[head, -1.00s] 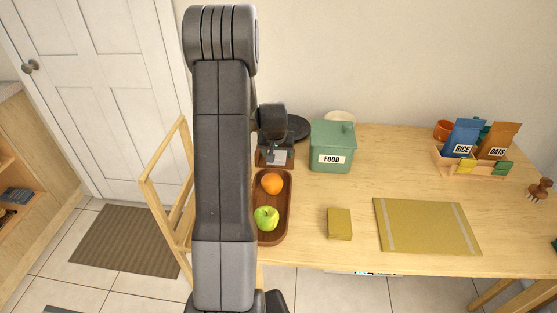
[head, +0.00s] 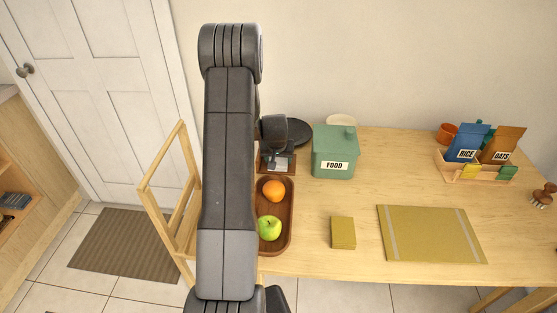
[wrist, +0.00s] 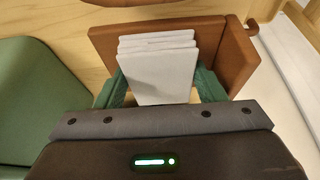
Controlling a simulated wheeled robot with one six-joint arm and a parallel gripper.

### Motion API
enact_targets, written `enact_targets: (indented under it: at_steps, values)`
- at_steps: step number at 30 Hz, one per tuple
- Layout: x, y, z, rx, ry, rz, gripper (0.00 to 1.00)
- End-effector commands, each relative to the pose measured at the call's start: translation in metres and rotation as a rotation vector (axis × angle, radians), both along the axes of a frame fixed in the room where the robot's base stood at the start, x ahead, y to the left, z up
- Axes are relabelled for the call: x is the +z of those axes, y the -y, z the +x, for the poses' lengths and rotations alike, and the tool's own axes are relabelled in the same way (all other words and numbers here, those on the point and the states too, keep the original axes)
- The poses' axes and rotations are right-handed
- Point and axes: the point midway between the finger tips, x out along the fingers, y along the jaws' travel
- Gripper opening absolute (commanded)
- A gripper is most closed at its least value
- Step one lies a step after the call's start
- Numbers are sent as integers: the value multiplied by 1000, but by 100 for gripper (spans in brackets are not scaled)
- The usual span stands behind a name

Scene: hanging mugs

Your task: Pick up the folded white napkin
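The folded white napkin (wrist: 158,72) stands in a brown wooden holder (wrist: 228,58) in the wrist view, its layered top edge showing. My gripper (wrist: 158,90) has its two green fingers apart, one on each side of the napkin. The fingers look very close to its side edges; I cannot tell whether they touch it. In the head view the napkin (head: 281,161) is a small white patch below my gripper (head: 276,146), with the wooden holder (head: 263,167) around it. My wrist partly hides the holder there.
A brown tray (head: 284,210) with an orange and an apple lies in front. A yellow block and mat lie right, with clear table beyond.

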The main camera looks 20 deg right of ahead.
Motion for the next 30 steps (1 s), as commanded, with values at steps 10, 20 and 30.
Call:
enact_targets:
  at_steps: [10,20,30]
  values:
    - [1,0,0,0,0,0,39]
    - [25,0,1,0,5,-1,39]
    - [94,0,1,0,6,-3,39]
